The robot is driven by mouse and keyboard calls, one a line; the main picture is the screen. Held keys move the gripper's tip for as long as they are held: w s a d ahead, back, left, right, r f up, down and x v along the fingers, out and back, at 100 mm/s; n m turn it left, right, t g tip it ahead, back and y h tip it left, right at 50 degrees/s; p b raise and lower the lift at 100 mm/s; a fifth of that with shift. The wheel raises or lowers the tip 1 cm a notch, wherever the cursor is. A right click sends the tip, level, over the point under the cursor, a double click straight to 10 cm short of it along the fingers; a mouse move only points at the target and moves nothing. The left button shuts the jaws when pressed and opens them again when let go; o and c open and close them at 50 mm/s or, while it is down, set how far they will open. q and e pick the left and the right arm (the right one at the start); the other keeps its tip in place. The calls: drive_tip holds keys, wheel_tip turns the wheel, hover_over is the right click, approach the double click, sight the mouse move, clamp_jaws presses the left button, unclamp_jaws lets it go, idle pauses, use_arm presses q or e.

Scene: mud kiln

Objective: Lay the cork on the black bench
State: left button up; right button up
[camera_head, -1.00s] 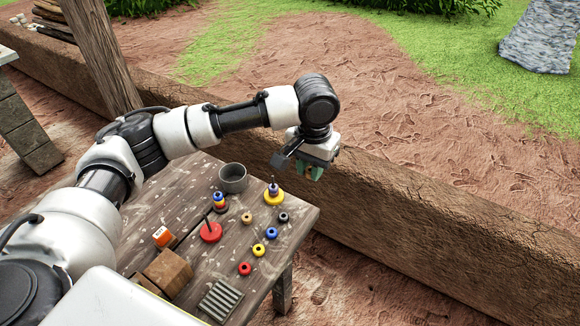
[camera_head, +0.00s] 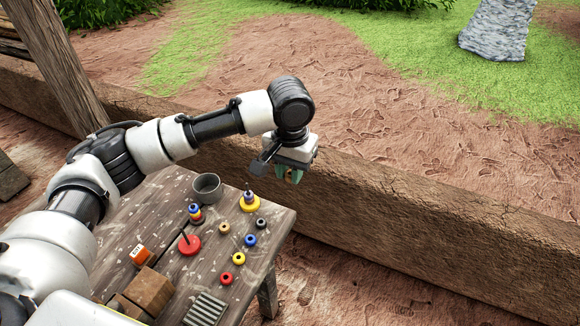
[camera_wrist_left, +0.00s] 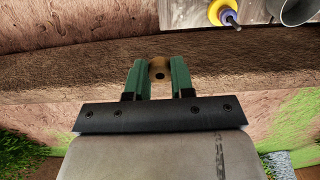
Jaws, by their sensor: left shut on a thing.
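My left gripper (camera_head: 289,176) hangs in the air beyond the far right corner of the wooden table, near the mud wall. In the left wrist view its green fingers (camera_wrist_left: 157,83) are shut on a small tan round piece with a dark hole, which I take to be the cork (camera_wrist_left: 158,66). The cork cannot be made out in the head view. I cannot make out a black bench in either view. My right gripper is not in view.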

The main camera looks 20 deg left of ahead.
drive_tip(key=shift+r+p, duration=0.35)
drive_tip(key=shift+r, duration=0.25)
